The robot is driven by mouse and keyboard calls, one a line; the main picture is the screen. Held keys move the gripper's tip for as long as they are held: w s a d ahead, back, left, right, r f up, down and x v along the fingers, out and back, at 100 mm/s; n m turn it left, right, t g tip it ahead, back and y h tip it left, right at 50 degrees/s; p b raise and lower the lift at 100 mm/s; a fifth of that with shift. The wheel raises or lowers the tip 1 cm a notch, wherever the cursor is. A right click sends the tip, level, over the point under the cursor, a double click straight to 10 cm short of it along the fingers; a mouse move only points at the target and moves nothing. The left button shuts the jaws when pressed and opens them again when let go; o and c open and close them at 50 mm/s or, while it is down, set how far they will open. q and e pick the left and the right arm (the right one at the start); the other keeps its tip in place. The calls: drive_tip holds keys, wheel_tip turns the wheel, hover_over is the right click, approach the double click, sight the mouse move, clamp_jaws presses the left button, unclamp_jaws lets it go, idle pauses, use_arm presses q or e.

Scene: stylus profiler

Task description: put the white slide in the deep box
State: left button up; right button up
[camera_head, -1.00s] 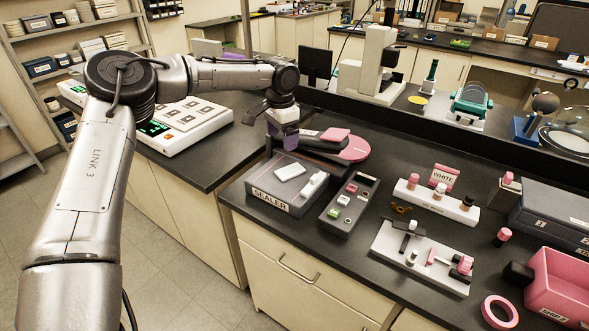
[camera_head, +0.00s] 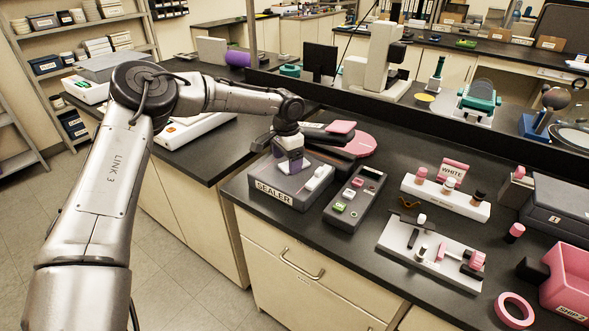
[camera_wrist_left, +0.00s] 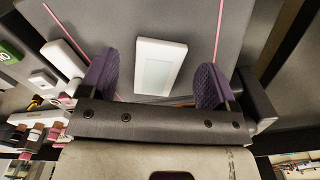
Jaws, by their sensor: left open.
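The white slide (camera_wrist_left: 160,67) lies flat on the grey top of the sealer (camera_head: 274,194). In the wrist view it sits between the two purple fingers of my left gripper (camera_wrist_left: 157,80), with a gap on each side. The fingers are open and hold nothing. A pink open-topped box (camera_head: 566,291) with a SHIP label stands at the right edge; it may be the deep box. My right gripper is not in view.
A white block (camera_head: 319,178) sits on the sealer beside the gripper. A grey button panel (camera_head: 341,219) is to its right. A white fixture plate (camera_head: 450,271), a rack of vials (camera_head: 410,187) and a pink ring (camera_head: 515,312) lie toward the pink box.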

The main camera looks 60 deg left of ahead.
use_arm(q)
drive_tip(key=shift+f, duration=0.75)
drive_tip(key=shift+r, duration=0.1)
drive_tip(key=c, duration=1.1)
